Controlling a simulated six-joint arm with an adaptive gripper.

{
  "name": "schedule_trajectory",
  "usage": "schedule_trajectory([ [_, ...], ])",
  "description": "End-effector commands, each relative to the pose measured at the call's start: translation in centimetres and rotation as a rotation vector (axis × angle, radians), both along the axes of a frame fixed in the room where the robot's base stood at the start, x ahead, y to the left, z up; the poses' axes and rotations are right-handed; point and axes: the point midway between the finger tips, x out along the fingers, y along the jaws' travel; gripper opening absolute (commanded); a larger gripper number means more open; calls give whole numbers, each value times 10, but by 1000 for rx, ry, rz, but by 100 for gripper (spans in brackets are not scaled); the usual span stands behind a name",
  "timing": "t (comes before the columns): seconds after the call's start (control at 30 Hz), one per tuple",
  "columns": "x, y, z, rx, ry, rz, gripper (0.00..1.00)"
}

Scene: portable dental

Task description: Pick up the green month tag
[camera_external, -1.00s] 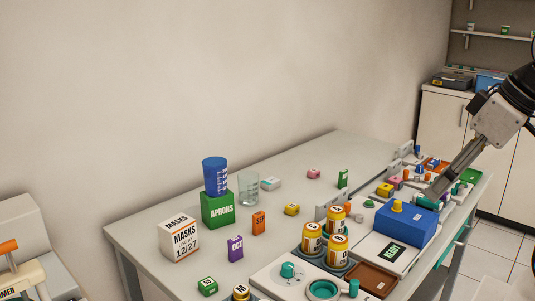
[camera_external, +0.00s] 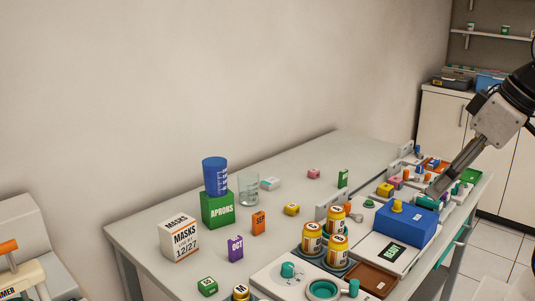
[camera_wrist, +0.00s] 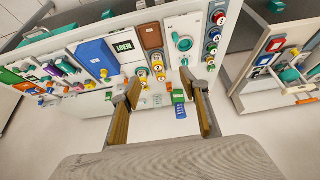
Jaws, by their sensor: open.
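A thin green upright tag (camera_external: 343,178) stands towards the back of the white table; its lettering is too small to read. A smaller green block (camera_external: 207,287) with a white mark lies at the front left of the table. My gripper (camera_external: 432,193) is at the right, beyond the blue box in the picture and well apart from both green pieces. In the wrist view my gripper (camera_wrist: 160,82) has its two fingers spread wide, with nothing held between them. A small green piece (camera_wrist: 108,96) shows left of the fingers there; I cannot tell which one it is.
An orange tag (camera_external: 258,222) and a purple OCT tag (camera_external: 235,247) stand near the green APRONS box (camera_external: 217,211), which bears a blue cup (camera_external: 215,176). A glass (camera_external: 248,188), a masks box (camera_external: 179,238), orange bottles (camera_external: 337,248) and a blue box (camera_external: 406,225) stand around.

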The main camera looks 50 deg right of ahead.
Motion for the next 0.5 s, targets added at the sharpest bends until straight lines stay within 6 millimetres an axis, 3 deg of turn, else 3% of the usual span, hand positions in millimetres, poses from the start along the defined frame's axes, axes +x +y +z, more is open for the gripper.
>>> schedule_trajectory([
  [0.27, 7, -4, 2, -8, -7, -11, 44],
  [0.5, 42, -26, 8, -50, -46, -57, 44],
])
